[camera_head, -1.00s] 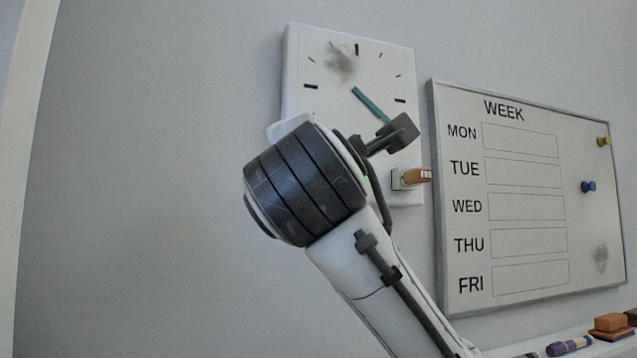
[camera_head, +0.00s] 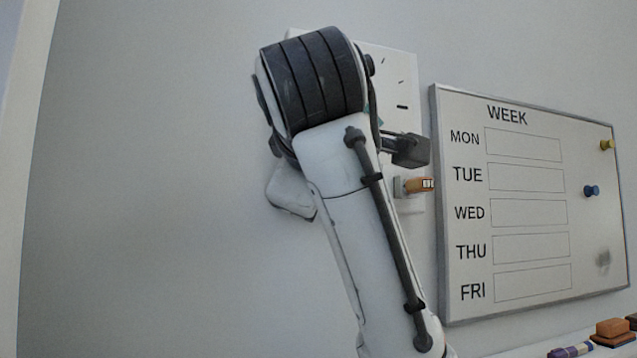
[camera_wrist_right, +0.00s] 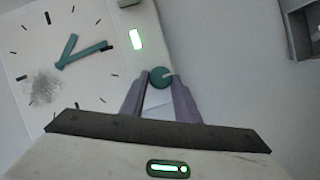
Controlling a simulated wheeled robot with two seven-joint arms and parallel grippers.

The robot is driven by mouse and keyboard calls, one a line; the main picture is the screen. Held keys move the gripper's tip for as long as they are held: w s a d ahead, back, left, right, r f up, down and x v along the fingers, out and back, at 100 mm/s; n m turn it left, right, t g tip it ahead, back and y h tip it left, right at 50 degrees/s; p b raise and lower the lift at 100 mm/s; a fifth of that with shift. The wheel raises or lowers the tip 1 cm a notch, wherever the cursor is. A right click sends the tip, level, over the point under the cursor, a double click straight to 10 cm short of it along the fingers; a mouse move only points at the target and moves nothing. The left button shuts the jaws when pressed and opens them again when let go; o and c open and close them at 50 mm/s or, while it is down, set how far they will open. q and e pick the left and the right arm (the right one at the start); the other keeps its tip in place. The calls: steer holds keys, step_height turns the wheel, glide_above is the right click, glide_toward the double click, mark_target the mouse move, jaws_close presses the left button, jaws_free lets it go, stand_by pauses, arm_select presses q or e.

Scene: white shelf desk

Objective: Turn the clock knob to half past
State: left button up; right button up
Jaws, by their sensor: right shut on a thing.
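The white square clock (camera_head: 402,78) hangs on the wall in the head view, mostly hidden behind my right arm. In the right wrist view the clock face (camera_wrist_right: 88,20) appears turned, with two teal hands (camera_wrist_right: 85,52), one shorter than the other, and a grey smudge. The round teal knob (camera_wrist_right: 160,76) sits near the clock's edge. My right gripper (camera_wrist_right: 160,84) is shut on the knob, with one purple-grey finger on each side. The knob is hidden in the head view. My left gripper is in neither view.
A whiteboard (camera_head: 527,265) with a week list and pins hangs right of the clock. A small orange-and-white item (camera_head: 415,185) shows by the clock's lower right. A ledge at the lower right holds a purple marker (camera_head: 571,350) and a brown block (camera_head: 612,331). The left wall is bare.

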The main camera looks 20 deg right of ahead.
arm_select(q)
steer(key=shift+r, duration=0.1)
arm_select(e)
steer(key=shift+m, duration=0.4)
steer(key=o, duration=1)
steer(key=shift+o, duration=0.2)
